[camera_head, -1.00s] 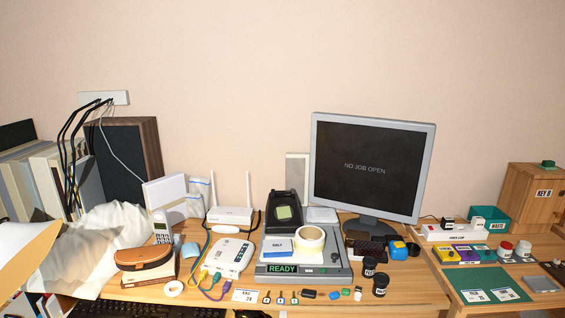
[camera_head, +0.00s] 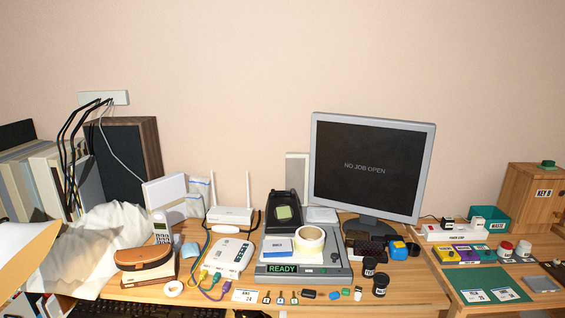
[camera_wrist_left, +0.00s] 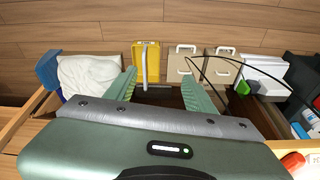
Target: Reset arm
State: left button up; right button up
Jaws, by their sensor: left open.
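In the left wrist view my left gripper (camera_wrist_left: 165,92) shows its two green ribbed fingers spread apart. Nothing is between them at close range. Beyond the fingers stand a yellow object (camera_wrist_left: 147,62) and beige cases with white handles (camera_wrist_left: 184,66). Neither of my grippers shows in the head view. On the desk there, a handset phone (camera_head: 161,226) stands at the left behind a brown case (camera_head: 145,256). A white device with buttons (camera_head: 229,256) lies to its right.
A monitor (camera_head: 368,166) reading NO JOB OPEN stands at the back. In front are a machine reading READY (camera_head: 330,272), a tape roll (camera_head: 309,240) and small keys and jars. A wooden KEY B box (camera_head: 535,197) and a teal WASTE bin (camera_head: 496,217) are at the right.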

pick_arm(q)
notch_tip(320, 180, down, 13)
jog(key=s, duration=0.3)
jog(key=s+a+f+g, duration=0.2)
jog(key=s+a+f, duration=0.1)
jog(key=s+f, duration=1.4)
jog(key=shift+a+f, duration=0.15)
